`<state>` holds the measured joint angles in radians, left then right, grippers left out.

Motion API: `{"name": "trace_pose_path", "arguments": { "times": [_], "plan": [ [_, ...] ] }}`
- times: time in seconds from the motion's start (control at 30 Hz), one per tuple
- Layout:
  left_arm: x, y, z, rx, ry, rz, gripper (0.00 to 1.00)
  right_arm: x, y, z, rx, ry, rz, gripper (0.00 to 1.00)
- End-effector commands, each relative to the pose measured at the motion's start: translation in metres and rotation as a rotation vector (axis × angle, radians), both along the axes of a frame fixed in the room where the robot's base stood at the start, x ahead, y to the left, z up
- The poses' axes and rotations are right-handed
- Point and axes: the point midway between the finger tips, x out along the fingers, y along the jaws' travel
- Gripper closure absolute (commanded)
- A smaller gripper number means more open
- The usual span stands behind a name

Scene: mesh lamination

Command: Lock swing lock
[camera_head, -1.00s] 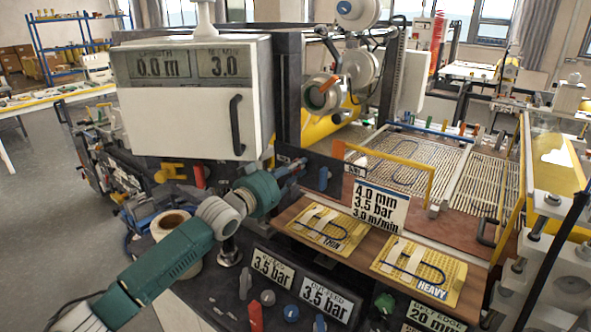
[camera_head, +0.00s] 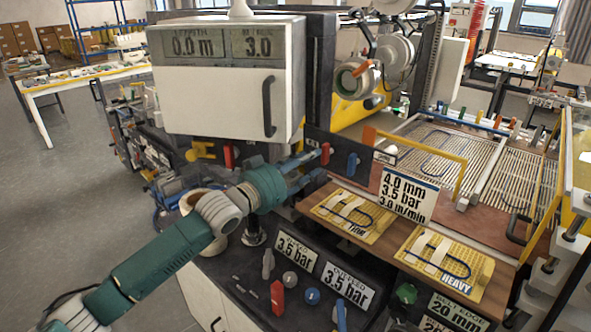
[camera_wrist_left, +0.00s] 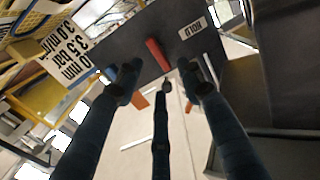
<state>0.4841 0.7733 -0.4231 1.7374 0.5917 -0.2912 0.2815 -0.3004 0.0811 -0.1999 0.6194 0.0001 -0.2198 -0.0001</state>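A red lever (camera_head: 325,153) sits upright on the dark panel (camera_head: 341,150) beside the white display cabinet. In the left wrist view the red lever (camera_wrist_left: 158,54) shows on the dark panel, left of a HOLD label (camera_wrist_left: 192,28). I cannot tell for certain whether this lever is the swing lock. My left gripper (camera_head: 308,172) is close to the lever. In the left wrist view the fingers of my left gripper (camera_wrist_left: 161,80) are spread, with the red lever beyond and between their tips. Contact cannot be told. My right gripper is not in view.
A blue knob (camera_head: 352,164) is just right of the red lever. The display cabinet (camera_head: 222,100) stands above and left. More knobs line the lower panel.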

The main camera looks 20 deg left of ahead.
Motion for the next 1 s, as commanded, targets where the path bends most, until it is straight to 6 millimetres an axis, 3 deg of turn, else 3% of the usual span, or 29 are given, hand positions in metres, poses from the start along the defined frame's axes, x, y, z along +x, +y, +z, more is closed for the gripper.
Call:
{"name": "trace_pose_path", "arguments": {
  "times": [0.13, 0.33, 1.0],
  "plan": [
    [-0.027, 0.009, -0.002, 0.003, 0.002, -0.001, 0.61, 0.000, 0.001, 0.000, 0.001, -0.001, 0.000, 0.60],
    [-0.045, 0.016, -0.001, 0.001, 0.001, 0.000, 0.61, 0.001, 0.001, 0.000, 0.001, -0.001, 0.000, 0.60],
    [-0.049, 0.018, 0.000, 0.000, 0.000, 0.000, 0.61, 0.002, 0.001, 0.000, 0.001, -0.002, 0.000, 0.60]
  ]
}}
